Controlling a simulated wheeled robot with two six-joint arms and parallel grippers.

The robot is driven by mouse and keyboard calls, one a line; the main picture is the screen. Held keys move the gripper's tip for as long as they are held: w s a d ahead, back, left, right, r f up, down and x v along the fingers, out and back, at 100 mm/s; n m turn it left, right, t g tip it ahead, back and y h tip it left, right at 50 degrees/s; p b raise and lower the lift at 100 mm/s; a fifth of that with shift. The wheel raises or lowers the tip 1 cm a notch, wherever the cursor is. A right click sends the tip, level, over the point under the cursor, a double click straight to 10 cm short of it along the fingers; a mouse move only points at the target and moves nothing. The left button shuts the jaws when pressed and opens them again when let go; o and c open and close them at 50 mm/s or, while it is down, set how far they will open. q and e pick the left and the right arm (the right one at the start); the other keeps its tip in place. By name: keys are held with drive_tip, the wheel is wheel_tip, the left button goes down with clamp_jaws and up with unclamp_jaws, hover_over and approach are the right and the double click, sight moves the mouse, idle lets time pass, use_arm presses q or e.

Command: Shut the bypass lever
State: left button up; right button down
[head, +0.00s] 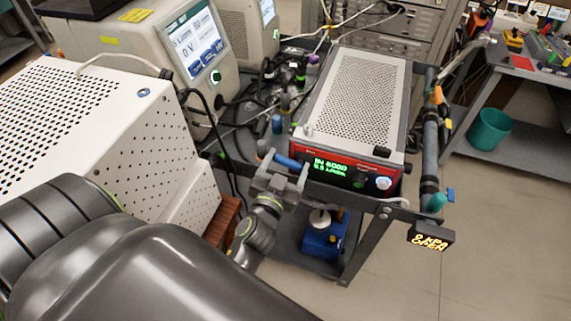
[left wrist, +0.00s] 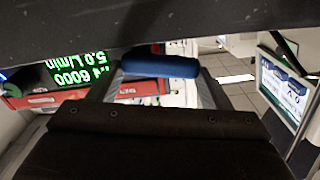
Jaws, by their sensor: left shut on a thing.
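The bypass lever shows as a blue rounded handle (head: 286,161) in front of the left corner of the red-fronted instrument. It also shows in the left wrist view as a blue cylinder (left wrist: 160,66) lying across between the fingers. My left gripper (head: 283,169) is at this handle, its two grey fingers on either side, shut on it. The lever's pivot and the rest of its body are hidden by the gripper and surrounding parts. A small display (head: 431,236) at the cart's right corner reads "8 kPa OPEN". My right gripper is out of view.
The red-fronted instrument (head: 345,170) with green digits stands right beside the gripper. A perforated white cabinet (head: 150,150) is at left. Tubes and cables (head: 262,105) crowd behind. A blue device (head: 325,238) sits on the lower shelf. Floor is clear at right.

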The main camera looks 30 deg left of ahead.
use_arm(q)
drive_tip(key=m, duration=0.2)
drive_tip(key=r+m, duration=0.1)
drive_tip(key=shift+w+d+m+p, duration=0.1)
drive_tip(key=shift+d+m+p, duration=0.2)
drive_tip(key=shift+m+p, duration=0.1)
drive_tip(key=shift+m, duration=0.3)
drive_tip(key=shift+d, duration=0.1)
drive_tip(key=o, duration=1)
drive_tip(key=shift+f, duration=0.1)
